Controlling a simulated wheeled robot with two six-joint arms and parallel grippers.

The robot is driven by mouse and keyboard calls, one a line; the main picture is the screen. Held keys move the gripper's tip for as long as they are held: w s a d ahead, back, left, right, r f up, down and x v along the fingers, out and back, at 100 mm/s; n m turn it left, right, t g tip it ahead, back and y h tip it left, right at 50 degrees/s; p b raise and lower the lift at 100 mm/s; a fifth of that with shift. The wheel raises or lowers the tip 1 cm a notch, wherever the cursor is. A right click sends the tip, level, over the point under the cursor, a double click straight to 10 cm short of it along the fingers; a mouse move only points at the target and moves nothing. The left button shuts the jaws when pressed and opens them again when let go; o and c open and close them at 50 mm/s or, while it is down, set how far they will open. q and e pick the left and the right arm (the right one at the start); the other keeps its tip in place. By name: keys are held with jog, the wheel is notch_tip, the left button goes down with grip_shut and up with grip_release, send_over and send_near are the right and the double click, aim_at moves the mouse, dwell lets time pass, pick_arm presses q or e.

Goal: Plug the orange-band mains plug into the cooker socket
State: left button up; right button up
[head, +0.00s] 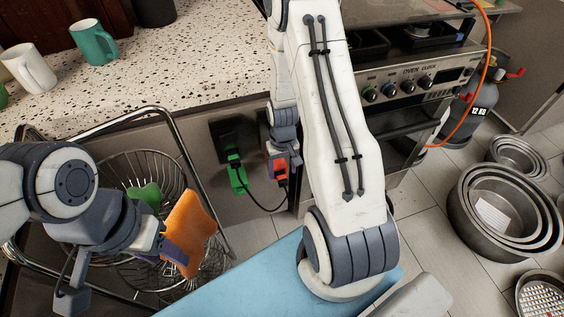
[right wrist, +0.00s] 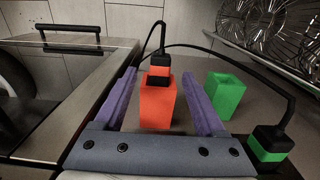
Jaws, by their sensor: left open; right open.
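The orange-band plug (right wrist: 159,72), black with an orange band and a black cable, shows in the right wrist view at the end of an orange-red block (right wrist: 157,106). I cannot tell whether the plug is inserted or only touching. My right gripper (right wrist: 160,95) is open, with its purple fingers on either side of the block and clear gaps. In the head view it is beside the orange-red block (head: 278,167), low by the counter front, partly hidden by my arm. A green-band plug (right wrist: 268,150) and a green block (right wrist: 226,97) are to the right. My left gripper (head: 168,247) is open, beside an orange slab (head: 189,234).
The cooker (head: 415,85) stands right of the counter (head: 180,60). A wire dish rack (head: 190,165) is by my left gripper. Mugs (head: 93,42) stand on the counter. Nested metal pans (head: 505,215) and a gas bottle (head: 473,118) with an orange hose occupy the right floor.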

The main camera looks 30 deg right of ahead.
aim_at(282, 178)
jog(key=shift+f+b, duration=0.35)
jog(key=shift+f, duration=2)
grip_shut()
jog(key=c, duration=1)
grip_release()
grip_shut()
jog(key=s+a, duration=0.1)
jog(key=s, duration=0.5)
jog(key=shift+a, duration=0.3)
